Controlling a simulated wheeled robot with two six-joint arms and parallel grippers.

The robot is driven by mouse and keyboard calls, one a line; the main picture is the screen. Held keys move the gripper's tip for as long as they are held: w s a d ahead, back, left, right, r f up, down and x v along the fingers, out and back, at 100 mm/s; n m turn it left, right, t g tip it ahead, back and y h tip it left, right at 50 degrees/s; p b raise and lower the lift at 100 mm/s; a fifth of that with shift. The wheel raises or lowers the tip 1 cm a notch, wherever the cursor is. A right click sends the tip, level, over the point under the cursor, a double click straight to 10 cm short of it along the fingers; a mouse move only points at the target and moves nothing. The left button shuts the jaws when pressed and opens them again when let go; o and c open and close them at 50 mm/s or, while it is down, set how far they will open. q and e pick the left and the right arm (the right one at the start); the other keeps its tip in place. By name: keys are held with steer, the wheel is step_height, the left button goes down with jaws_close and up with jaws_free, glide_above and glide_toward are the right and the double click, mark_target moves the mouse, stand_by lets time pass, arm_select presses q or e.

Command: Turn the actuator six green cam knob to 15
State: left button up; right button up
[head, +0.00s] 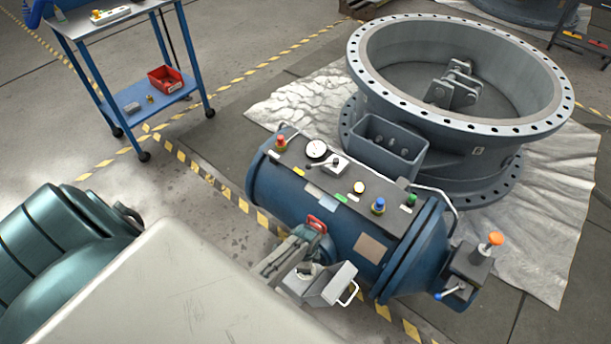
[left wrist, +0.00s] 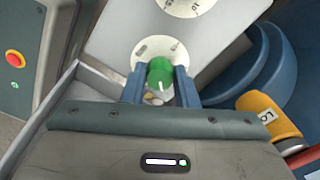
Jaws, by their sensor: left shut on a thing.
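The green cam knob (left wrist: 160,71) sits on a round pale dial plate in the left wrist view. A white pointer line shows on its near side. My left gripper (left wrist: 160,84) has its two blue fingers on either side of the knob and is shut on it. The dial marks are too small to read. A second pale dial (left wrist: 182,5) is partly cut off at the top edge. In the head view the blue cylindrical actuator (head: 330,215) has a small open grey box (head: 330,285) on its near side; the knob cannot be made out there. My right gripper is not in view.
A yellow part (left wrist: 262,112) with a label is close right of the fingers. A red button (left wrist: 14,58) is at the left. The large grey valve body (head: 460,120) stands behind the actuator. A blue cart (head: 150,95) stands at the back left.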

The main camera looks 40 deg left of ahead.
arm_select(q)
steer(key=n+p, duration=0.1)
steer(key=n, duration=0.2)
steer(key=shift+r+n+p, duration=0.15)
steer(key=shift+n+p, duration=0.15)
steer(key=shift+n, duration=0.1)
steer(key=n+p, duration=0.1)
steer(key=n, duration=0.2)
steer(key=shift+s+n, duration=0.1)
steer(key=shift+n, duration=0.2)
steer(key=n+p, duration=0.1)
steer(key=n, duration=0.4)
steer(key=shift+d+p, duration=0.1)
steer(key=shift+p, duration=0.3)
steer(key=n+p, duration=0.1)
steer(key=n, duration=0.5)
steer(key=shift+d+n, duration=0.1)
steer(key=shift+n, duration=0.3)
steer(key=n, duration=0.3)
steer(key=shift+n+p, duration=0.4)
steer(key=shift+n, duration=1.6)
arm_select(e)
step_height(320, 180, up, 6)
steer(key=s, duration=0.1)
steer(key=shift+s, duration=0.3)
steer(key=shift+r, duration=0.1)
